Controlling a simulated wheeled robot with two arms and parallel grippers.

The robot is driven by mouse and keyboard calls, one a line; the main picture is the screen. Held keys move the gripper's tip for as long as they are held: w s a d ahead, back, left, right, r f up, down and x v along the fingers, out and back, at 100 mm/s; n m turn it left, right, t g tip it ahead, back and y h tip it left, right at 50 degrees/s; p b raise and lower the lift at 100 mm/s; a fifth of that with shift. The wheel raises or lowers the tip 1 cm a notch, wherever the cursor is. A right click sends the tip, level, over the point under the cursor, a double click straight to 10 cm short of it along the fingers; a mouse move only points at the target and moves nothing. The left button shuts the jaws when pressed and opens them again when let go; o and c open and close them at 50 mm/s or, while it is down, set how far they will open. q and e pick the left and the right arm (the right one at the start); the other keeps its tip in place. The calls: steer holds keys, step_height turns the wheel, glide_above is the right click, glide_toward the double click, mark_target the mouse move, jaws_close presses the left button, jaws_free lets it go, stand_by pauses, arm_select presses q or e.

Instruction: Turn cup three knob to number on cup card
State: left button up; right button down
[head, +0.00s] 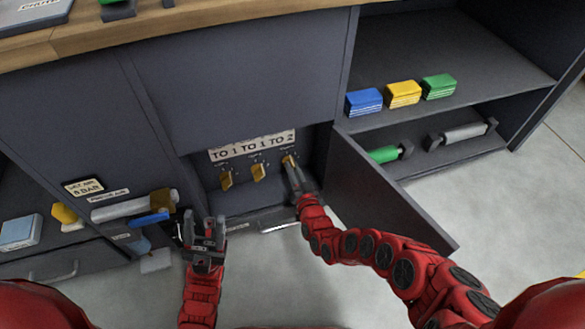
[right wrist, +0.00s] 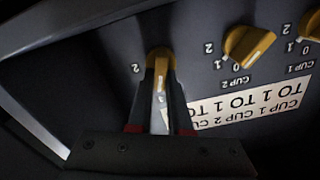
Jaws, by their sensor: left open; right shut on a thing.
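Three yellow knobs sit in a recess below the cup card (head: 252,146), which reads TO 1 TO 1 TO 2 in the head view. The cup three knob (right wrist: 160,62) is the rightmost in the head view. My right gripper (head: 291,170) is shut on it; the fingers (right wrist: 162,100) stand on both its sides. In the upside-down right wrist view its white line runs down between the fingers, and a printed 2 is left of it. Other dial numbers there are hidden. My left gripper (head: 208,228) is open and empty, below and left of the knobs.
The cup two knob (right wrist: 250,45) and cup one knob (right wrist: 312,27) stand beside the held one. An open cabinet door (head: 390,195) is right of the recess, close to my right arm.

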steer(key=m, duration=0.2)
steer(key=shift+d+m, duration=0.1)
steer(key=shift+m, duration=0.3)
steer(key=m, duration=0.3)
steer(key=shift+d+f+m, duration=0.15)
steer(key=shift+f+m, duration=0.05)
steer(key=shift+m, duration=0.1)
steer(key=m, duration=0.3)
steer(key=shift+f+m, duration=0.15)
steer(key=shift+m, duration=0.15)
steer(key=shift+w+d+f+m+b, duration=0.1)
steer(key=shift+m+b, duration=0.15)
steer(key=shift+m, duration=0.7)
steer(key=shift+d+f+m+b, duration=0.1)
steer(key=shift+m+b, duration=0.15)
steer(key=shift+m, duration=0.7)
steer(key=c, duration=0.8)
jaws_free()
steer(key=shift+c, duration=0.2)
steer(key=shift+a, duration=0.1)
steer(key=shift+r, duration=0.1)
